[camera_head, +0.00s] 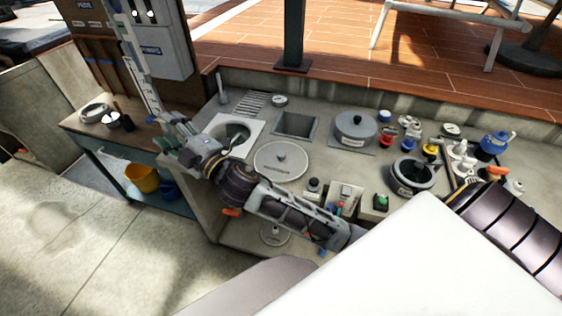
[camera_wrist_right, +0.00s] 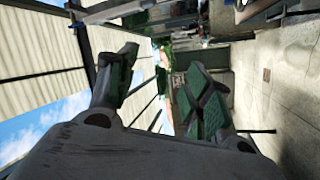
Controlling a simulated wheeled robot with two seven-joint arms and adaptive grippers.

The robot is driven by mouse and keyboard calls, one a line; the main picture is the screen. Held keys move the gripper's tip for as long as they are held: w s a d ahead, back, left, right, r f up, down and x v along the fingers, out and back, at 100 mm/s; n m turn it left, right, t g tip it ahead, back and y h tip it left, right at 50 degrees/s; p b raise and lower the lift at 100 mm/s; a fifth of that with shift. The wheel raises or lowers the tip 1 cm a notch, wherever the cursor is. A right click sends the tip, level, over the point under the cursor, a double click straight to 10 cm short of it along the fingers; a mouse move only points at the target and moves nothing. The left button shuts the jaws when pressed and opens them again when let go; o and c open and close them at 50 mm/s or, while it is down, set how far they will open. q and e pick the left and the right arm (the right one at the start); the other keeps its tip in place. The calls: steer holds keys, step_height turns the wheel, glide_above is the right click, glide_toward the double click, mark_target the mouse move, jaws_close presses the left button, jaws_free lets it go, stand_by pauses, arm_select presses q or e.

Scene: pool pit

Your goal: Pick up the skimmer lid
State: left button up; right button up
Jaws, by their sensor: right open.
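The skimmer lid (camera_head: 281,160) is a round, flat, light grey disc with a small centre knob and faint lettering. It lies on the concrete counter, in the middle of the head view. My right gripper (camera_head: 174,141) is at the counter's left end, left of the lid and apart from it. Its fingers are spread with nothing seen between them; they also show in the wrist view (camera_wrist_right: 158,86). My right forearm crosses just below the lid. The lid does not show in the wrist view. My left gripper is not in view.
A round opening in a white square frame (camera_head: 238,133) lies left of the lid. A square recess (camera_head: 296,124) and a grey lidded pot (camera_head: 356,128) stand behind it. Switch boxes (camera_head: 345,197) and several pool fittings crowd the right. A wooden bench (camera_head: 130,137) stands at left.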

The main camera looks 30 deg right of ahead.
steer(key=s+a+r+n+g+y, duration=0.35)
steer(key=a+n+g+y, duration=0.3)
steer(key=n, duration=0.35)
steer(key=s+a+r+n+g+y, duration=0.2)
steer(key=s+a+n+g+y, duration=0.3)
steer(key=a+n+y, duration=0.4)
steer(key=s+a+f+n+g+h, duration=0.2)
steer(key=s+f+n+g+h, duration=0.3)
steer(key=n+g, duration=0.45)
steer(key=w+d+f+n+h, duration=0.4)
steer(key=d+f+n+h, duration=0.5)
steer(key=d+f, duration=0.4)
steer(key=w+d+r+h, duration=0.1)
steer(key=w+d+h, duration=0.2)
steer(key=d, duration=0.6)
steer(key=w+d+r+m+t+h, duration=0.1)
steer(key=w+d+h, duration=0.2)
steer(key=d+h, duration=0.3)
steer(key=w+d+h, duration=0.3)
steer(key=d+h, duration=0.2)
steer(key=d, duration=0.9)
steer(key=shift+d+r+t, duration=0.2)
steer(key=shift+r+t, duration=0.1)
steer(key=shift+r, duration=0.1)
steer(key=shift+f+m, duration=0.15)
steer(key=shift+m, duration=0.1)
